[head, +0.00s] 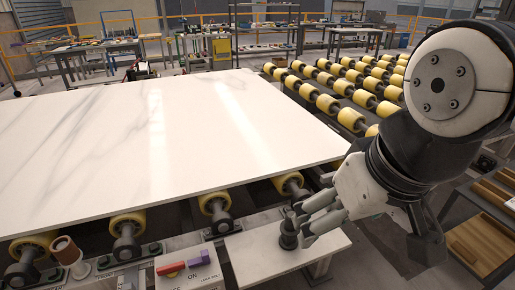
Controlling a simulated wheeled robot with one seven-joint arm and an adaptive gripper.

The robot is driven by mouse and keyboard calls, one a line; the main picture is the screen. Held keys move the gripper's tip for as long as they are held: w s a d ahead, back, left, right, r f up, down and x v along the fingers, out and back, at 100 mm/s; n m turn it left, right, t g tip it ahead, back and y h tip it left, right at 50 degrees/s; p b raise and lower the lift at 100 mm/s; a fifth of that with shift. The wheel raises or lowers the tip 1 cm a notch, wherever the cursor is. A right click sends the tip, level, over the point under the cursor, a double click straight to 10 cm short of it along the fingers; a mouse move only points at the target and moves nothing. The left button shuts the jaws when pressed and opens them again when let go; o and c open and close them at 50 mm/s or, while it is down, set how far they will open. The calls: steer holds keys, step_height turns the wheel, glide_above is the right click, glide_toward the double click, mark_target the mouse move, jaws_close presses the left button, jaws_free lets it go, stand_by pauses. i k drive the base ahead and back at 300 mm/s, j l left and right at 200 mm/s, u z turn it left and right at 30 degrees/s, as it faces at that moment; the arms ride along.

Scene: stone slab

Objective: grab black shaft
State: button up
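A short, dark, upright piece, which looks like the black shaft (288,241), stands on a small white board (262,262) at the lower middle of the head view. My gripper (299,227) reaches in from the right, low over the board. Its pale fingers are spread apart, with their tips at the dark piece, one behind it and one at its right side. The fingers overlap part of the piece, and I cannot tell whether they press on it.
A large white stone slab (165,135) lies on yellow rollers (215,203) just beyond the board. A control box (188,272) with a red and a purple switch stands left of the board. A brown cylinder (66,250) is at lower left. Wooden planks (478,240) lie at right.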

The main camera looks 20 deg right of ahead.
mark_target(289, 240)
steer(key=z, duration=0.15)
steer(key=l+u, duration=0.7)
steer(key=u, duration=0.2)
